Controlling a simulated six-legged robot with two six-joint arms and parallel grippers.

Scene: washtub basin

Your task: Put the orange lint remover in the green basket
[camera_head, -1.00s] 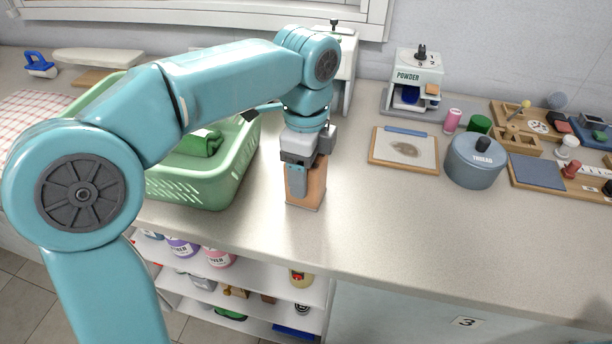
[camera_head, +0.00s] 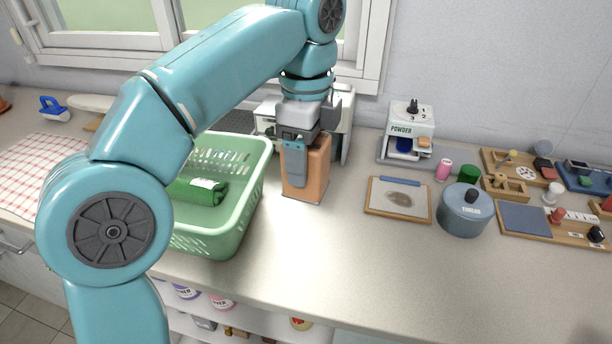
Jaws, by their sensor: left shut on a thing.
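My left gripper (camera_head: 296,162) is shut on the orange lint remover (camera_head: 315,170), a blocky orange upright body. The fingers cover part of its near side and top. Its lower end is close to the counter top or a little above it; I cannot tell the gap. The green basket (camera_head: 243,213) stands just to the left of it, open at the top, with slotted walls. My left arm hides the basket's left part. The lint remover is beside the basket, outside its rim. My right gripper is not in view.
A rolled green cloth (camera_head: 197,189) lies in the basket. A white machine (camera_head: 344,128) stands behind the gripper. A framed board (camera_head: 398,200), a grey thread pot (camera_head: 465,212) and a powder dispenser (camera_head: 408,135) are to the right. The front counter (camera_head: 350,260) is clear.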

